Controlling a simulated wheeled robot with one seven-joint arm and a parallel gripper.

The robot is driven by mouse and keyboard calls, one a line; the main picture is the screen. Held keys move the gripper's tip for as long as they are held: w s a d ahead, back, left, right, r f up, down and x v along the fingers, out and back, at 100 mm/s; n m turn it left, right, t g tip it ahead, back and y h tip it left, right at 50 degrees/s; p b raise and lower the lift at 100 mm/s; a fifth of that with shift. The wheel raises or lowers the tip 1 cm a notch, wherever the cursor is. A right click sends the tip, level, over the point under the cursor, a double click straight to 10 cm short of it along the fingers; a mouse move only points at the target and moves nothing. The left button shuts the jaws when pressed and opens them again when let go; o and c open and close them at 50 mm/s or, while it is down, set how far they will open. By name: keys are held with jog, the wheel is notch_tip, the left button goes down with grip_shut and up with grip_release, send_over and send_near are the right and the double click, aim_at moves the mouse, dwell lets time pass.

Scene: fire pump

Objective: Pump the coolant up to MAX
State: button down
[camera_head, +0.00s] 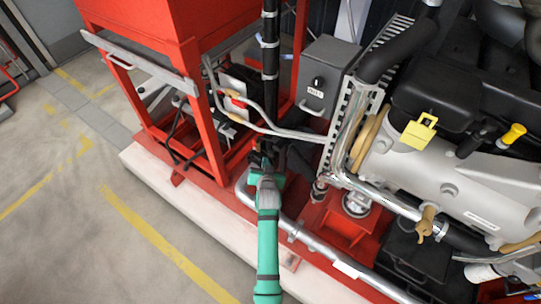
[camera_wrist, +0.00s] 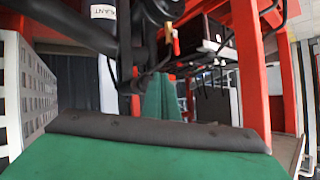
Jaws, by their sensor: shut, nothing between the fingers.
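My gripper (camera_head: 262,158) is low beside the red frame, at the end of my green arm in the head view. In the wrist view its green fingers (camera_wrist: 168,98) are together, with nothing seen between them. Dark pipework (camera_wrist: 125,45) stands just beyond and left of the fingers; I cannot tell whether they touch it. A white label (camera_wrist: 103,12) there ends in "LANT". A round black part (camera_wrist: 163,9) is above the fingers, and a small brass-and-red fitting (camera_wrist: 175,42) hangs beside it. I cannot make out a pump handle or a MAX mark.
A red frame (camera_head: 205,130) carries a red tank (camera_head: 170,20) on the left. A grey control box (camera_head: 325,75) and a silver engine (camera_head: 440,165) are on the right. A metal pipe (camera_head: 315,240) runs along the base near my arm. The floor (camera_head: 60,220) at left is clear.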

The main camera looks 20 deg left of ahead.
aim_at(270, 155)
jog(key=shift+w, duration=0.1)
dwell(0.6)
jog(key=shift+w+d, duration=0.2)
jog(key=shift+w, duration=0.1)
jog(key=shift+w+d, duration=0.2)
jog(key=shift+w, duration=0.3)
jog(key=shift+w+d, duration=0.2)
jog(key=shift+w, duration=0.3)
dwell(1.2)
jog(key=shift+s+a, duration=0.1)
jog(key=shift+s, duration=0.1)
jog(key=shift+s+a, duration=0.25)
jog(key=shift+s, duration=0.35)
jog(key=shift+s+a, duration=0.2)
jog(key=shift+s, duration=0.35)
jog(key=s, duration=0.1)
jog(key=s+a, duration=0.1)
jog(key=s, duration=0.2)
jog(key=shift+s+a, duration=0.4)
dwell(0.7)
